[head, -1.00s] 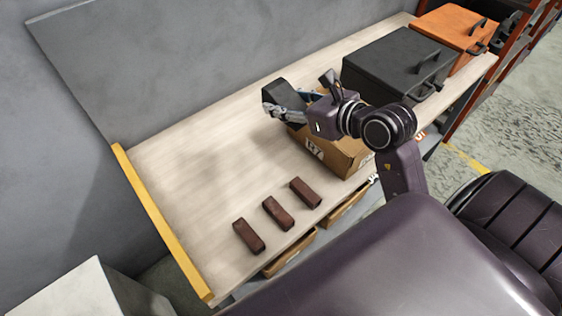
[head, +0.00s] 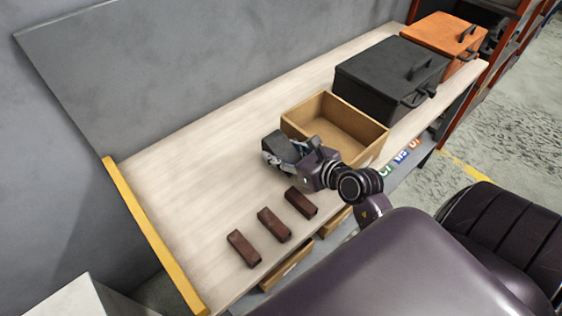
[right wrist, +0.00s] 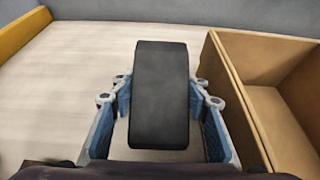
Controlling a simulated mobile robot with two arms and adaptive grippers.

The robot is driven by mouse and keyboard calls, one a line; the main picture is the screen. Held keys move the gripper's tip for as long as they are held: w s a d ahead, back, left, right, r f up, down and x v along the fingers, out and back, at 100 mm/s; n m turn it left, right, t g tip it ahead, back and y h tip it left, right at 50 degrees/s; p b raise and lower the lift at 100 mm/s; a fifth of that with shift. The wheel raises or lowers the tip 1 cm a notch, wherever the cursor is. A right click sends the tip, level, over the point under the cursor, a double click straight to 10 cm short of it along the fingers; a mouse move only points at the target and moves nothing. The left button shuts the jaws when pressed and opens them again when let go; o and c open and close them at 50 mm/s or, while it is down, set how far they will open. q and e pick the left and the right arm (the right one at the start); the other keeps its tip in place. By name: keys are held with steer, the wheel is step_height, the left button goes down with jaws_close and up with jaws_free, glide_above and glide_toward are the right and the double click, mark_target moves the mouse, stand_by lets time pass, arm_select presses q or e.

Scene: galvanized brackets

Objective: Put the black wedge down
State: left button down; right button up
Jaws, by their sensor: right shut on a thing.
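The black wedge (head: 284,146) is a dark block held in my right gripper (head: 279,154), over the bare tabletop just left of the open box. In the right wrist view the wedge (right wrist: 160,95) lies between the two blue-padded fingers of the gripper (right wrist: 160,110), one on each side. The gripper is shut on it. I cannot tell whether its underside touches the table. My left gripper is not in view.
The open, empty box (head: 350,119) stands close beside the gripper; its wall also shows in the right wrist view (right wrist: 236,100). Three brown blocks (head: 274,225) lie near the front edge. A black case (head: 385,80) and orange case (head: 440,38) stand farther right. The table's left is clear.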

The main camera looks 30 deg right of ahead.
steer(key=shift+f+b, duration=0.35)
steer(key=shift+f, duration=1.7)
steer(key=shift+f, duration=0.1)
steer(key=o, duration=1.2)
steer(key=shift+f, duration=0.15)
steer(key=shift+o, duration=0.5)
